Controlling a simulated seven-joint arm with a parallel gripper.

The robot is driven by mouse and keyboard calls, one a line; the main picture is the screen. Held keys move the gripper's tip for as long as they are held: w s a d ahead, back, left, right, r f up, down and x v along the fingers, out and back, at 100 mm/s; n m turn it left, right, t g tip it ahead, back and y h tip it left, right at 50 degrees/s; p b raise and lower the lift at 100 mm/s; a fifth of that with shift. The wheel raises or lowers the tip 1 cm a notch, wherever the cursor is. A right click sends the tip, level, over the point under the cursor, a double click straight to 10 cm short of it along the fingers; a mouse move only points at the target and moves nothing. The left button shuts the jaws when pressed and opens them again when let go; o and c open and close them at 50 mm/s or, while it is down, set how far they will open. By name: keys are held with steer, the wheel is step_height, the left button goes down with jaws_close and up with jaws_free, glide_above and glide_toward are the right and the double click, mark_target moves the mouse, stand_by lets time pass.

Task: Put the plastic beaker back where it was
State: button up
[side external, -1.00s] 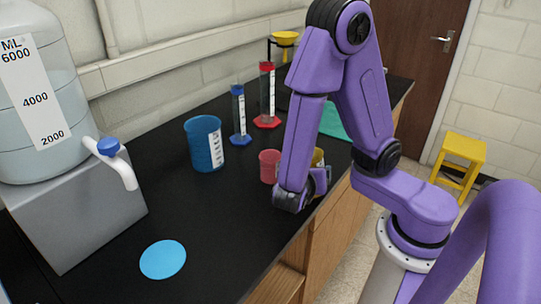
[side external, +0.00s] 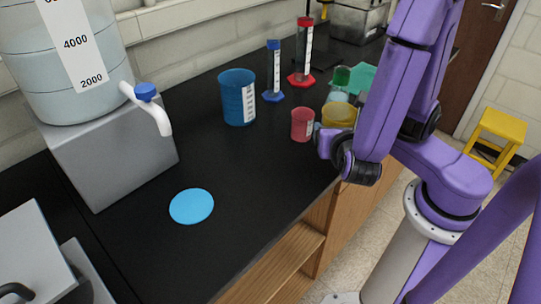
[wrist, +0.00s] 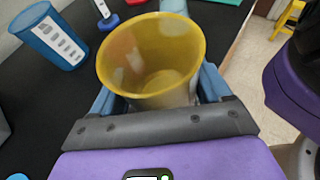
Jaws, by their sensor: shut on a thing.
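A yellow plastic beaker (side external: 338,115) is at the bench's right edge, just right of a small red beaker (side external: 303,124). My gripper (side external: 330,138) is shut on it. In the wrist view the yellow beaker (wrist: 150,65) stands between the two blue-grey fingers of my gripper (wrist: 160,92), with its open mouth showing. It looks empty and close to upright. Its base is hidden, so I cannot tell whether it touches the bench. A flat light-blue disc (side external: 192,206) lies on the black bench, nearer the camera.
A large blue beaker (side external: 238,97) and blue and red cylinders (side external: 274,72) stand farther back. A green-topped container (side external: 341,76) is behind the yellow beaker. A tapped tank (side external: 75,60) rests on a grey block at left. The bench (side external: 255,185) around the disc is clear.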

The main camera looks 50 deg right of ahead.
steer(key=s+a+r+n+t+y, duration=0.1)
steer(key=a+r+n+t+y, duration=0.4)
steer(key=r, duration=0.3)
steer(key=shift+n+g, duration=0.3)
steer(key=shift+g, duration=0.3)
steer(key=w+a+f, duration=0.1)
steer(key=w+f, duration=0.2)
steer(key=w+a+f, duration=0.1)
steer(key=w+f, duration=0.1)
steer(key=w, duration=0.2)
steer(key=w+a+f, duration=0.1)
steer(key=w+f, duration=0.2)
steer(key=w, duration=0.1)
steer(key=shift+w+a+f, duration=0.2)
steer(key=shift+a+f, duration=0.1)
steer(key=shift+a, duration=0.05)
steer(key=shift+w+a+f, duration=0.2)
steer(key=shift+w+f, duration=0.35)
steer(key=shift+f, duration=0.1)
steer(key=shift+w+f, duration=0.15)
steer(key=shift+f, duration=1.45)
steer(key=shift+f, duration=0.2)
steer(key=o, duration=1.1)
steer(key=shift+o, duration=0.2)
